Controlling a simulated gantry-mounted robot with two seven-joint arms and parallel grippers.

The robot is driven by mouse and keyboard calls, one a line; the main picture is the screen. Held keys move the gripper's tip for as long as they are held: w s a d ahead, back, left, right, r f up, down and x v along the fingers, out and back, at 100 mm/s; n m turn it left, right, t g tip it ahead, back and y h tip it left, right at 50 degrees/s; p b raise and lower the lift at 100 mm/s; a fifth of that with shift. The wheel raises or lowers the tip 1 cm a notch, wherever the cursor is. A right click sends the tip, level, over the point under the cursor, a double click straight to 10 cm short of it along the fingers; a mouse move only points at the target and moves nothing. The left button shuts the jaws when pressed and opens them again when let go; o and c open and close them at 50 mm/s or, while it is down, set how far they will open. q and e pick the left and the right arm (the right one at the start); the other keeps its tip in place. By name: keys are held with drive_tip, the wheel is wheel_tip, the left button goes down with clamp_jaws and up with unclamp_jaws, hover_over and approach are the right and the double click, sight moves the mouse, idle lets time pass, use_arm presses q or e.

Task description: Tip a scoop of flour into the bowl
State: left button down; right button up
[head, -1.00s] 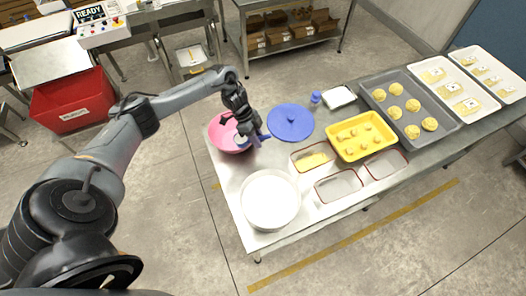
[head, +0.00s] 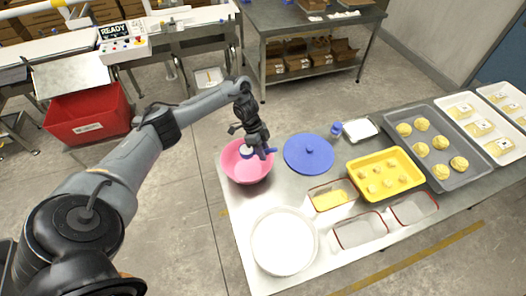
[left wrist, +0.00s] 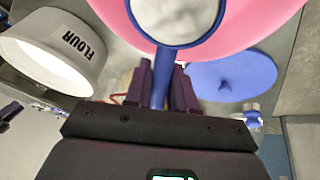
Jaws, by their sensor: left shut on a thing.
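My left gripper (head: 264,150) is shut on the blue handle of the scoop (left wrist: 161,76). The scoop's round cup is full of white flour (left wrist: 176,18) and looks level in the left wrist view. In the head view the cup is over the pink bowl (head: 247,176), inside its rim outline. The bowl stands at the table's left end, and its pink wall (left wrist: 118,18) shows behind the cup in the wrist view. The cup and arm hide part of the bowl's inside. A white tub (head: 285,243) stands at the front; its FLOUR label (left wrist: 83,45) shows in the wrist view.
A blue lid (head: 309,154) lies right of the bowl. Small trays (head: 360,232), a yellow tray (head: 386,157) and a grey tray of dough pieces (head: 424,119) fill the table's right.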

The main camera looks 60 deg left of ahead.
use_arm(q)
drive_tip(key=p, duration=0.1)
drive_tip(key=s+t+y+p, duration=0.1)
drive_tip(key=p, duration=0.1)
drive_tip(key=shift+d+r+t+y, duration=0.2)
drive_tip(key=shift+r+t+y, duration=0.1)
drive_tip(key=shift+r, duration=0.05)
use_arm(e)
wheel_tip(320, 180, up, 5)
use_arm(q)
drive_tip(key=shift+s+d+f+m+t+y+b, duration=0.15)
drive_tip(key=shift+f+m+t+y+b, duration=0.3)
drive_tip(key=shift+t+y+b, duration=1)
drive_tip(key=shift+s+d+f+m+t+y+b, duration=0.2)
drive_tip(key=shift+m+t+y+b, duration=0.45)
drive_tip(key=shift+t+b, duration=1.5)
drive_tip(key=shift+s+d+f+m+t+y+b, duration=0.15)
drive_tip(key=shift+f+m+t+y+b, duration=0.25)
drive_tip(key=shift+t+y+b, duration=1.4)
use_arm(e)
wheel_tip(320, 180, down, 13)
drive_tip(key=b, duration=0.1)
drive_tip(key=shift+a+r, duration=0.15)
use_arm(q)
drive_tip(key=shift+g+h, duration=0.6)
drive_tip(key=shift+w+r, duration=0.1)
